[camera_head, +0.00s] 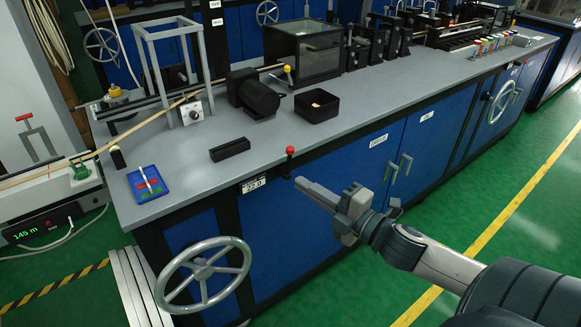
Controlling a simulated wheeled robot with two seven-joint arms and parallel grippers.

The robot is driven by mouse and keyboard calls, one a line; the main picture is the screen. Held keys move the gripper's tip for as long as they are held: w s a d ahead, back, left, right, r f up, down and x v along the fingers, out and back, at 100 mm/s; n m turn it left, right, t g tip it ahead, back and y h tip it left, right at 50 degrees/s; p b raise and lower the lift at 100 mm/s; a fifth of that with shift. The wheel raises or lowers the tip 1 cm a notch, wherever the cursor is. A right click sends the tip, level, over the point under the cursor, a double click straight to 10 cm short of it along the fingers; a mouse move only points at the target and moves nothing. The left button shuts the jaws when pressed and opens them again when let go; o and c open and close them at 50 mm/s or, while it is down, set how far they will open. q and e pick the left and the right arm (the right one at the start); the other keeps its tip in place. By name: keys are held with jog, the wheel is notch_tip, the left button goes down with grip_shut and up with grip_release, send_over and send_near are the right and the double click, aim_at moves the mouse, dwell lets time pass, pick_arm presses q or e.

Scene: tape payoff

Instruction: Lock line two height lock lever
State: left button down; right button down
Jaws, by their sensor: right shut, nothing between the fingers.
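A small lever with a red knob (289,152) stands upright at the front edge of the grey bench, just right of a white label (253,184) that seems to read 22.0. I cannot read any line name on it. My right gripper (300,184) reaches in from the lower right, its fingers together and empty. In the picture its tips are just below and slightly right of the red-knob lever, apart from the knob. A large grey handwheel (203,275) is on the bench's left front. My left gripper is out of view.
The grey bench top (215,125) carries a black open box (316,105), a black block (229,149), a blue tray (148,183) and a dark motor (258,95). Blue cabinet doors with handles (404,163) line the front. The green floor (500,180) at right is clear.

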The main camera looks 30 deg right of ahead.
aim_at(290, 164)
jog(key=shift+w, duration=0.15)
dwell(0.3)
